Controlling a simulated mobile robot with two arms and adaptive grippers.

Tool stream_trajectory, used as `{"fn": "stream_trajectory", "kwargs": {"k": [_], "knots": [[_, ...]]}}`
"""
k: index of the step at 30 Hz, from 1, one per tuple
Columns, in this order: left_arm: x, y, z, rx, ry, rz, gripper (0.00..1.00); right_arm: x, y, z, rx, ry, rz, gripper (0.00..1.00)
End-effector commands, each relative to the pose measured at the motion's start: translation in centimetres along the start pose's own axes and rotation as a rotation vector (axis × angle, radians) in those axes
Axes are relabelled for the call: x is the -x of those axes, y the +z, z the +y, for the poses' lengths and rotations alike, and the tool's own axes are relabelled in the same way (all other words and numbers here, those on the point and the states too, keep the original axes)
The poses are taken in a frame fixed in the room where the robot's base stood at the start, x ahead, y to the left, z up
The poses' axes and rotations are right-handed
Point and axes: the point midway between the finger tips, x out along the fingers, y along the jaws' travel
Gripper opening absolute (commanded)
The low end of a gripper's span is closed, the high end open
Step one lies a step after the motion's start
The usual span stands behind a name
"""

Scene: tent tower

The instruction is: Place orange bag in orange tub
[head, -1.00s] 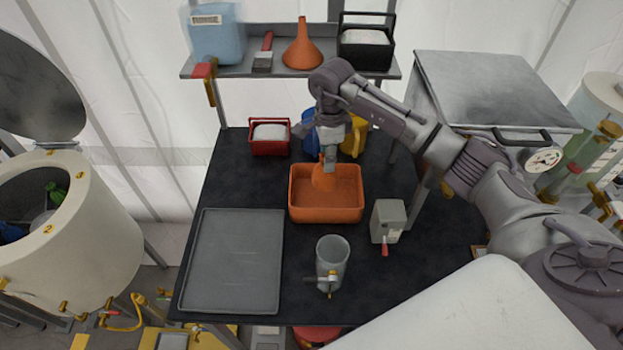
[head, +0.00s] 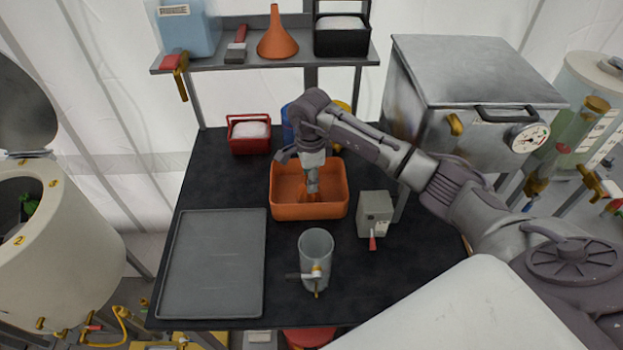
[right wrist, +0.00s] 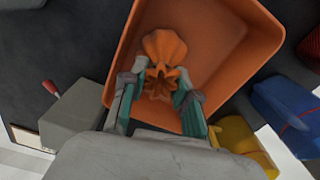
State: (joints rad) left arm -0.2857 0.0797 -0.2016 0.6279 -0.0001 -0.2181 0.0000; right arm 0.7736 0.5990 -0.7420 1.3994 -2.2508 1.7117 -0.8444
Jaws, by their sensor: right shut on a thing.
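The orange tub (head: 310,210) stands on the black table, and its open inside also shows in the right wrist view (right wrist: 235,28). My right gripper (head: 311,188) reaches down into the tub from above. In the right wrist view its two teal-lined fingers (right wrist: 160,92) are shut on the gathered neck of the orange bag (right wrist: 164,46). The bag is inside the tub's walls; I cannot tell whether it touches the floor. In the head view the bag is mostly hidden by the gripper. My left gripper is not in view.
A grey tray (head: 212,262) lies left and a clear cylinder with a tap (head: 316,258) stands in front. A grey box with a red lever (head: 375,214) is right of the tub. A red bin (head: 249,134) and a shelf (head: 345,60) are behind.

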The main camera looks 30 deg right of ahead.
Motion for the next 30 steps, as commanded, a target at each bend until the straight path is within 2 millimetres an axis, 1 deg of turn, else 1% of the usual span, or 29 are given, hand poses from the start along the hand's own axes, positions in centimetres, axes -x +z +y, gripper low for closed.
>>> {"fn": "stream_trajectory", "kwargs": {"k": [4, 5, 6, 9, 17, 20, 23, 30], "knots": [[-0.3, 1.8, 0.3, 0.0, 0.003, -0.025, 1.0, -0.3, 0.0, 0.0, 0.0, -0.001, -0.001, 0.0], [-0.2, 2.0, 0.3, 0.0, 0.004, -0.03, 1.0, -0.2, 0.0, 0.0, 0.0, 0.0, 0.0, 0.35], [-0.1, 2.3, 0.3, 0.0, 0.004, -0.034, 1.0, -0.2, 0.0, 0.0, 0.0, 0.0, 0.0, 0.41], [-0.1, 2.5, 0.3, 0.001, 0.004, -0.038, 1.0, -0.2, 0.0, 0.0, 0.0, 0.0, 0.0, 0.55], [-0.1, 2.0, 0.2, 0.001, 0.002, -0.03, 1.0, -0.1, 0.0, 0.0, 0.0, 0.0, 0.0, 0.55], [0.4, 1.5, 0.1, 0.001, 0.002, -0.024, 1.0, 0.4, 0.0, 0.0, 0.0, 0.0, -0.001, 0.55], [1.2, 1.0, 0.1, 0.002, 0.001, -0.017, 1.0, 1.9, -0.4, -0.3, -0.003, -0.004, 0.0, 0.55], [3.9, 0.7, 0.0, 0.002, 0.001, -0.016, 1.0, 7.3, -1.7, -0.6, -0.015, -0.003, 0.002, 0.55]]}}
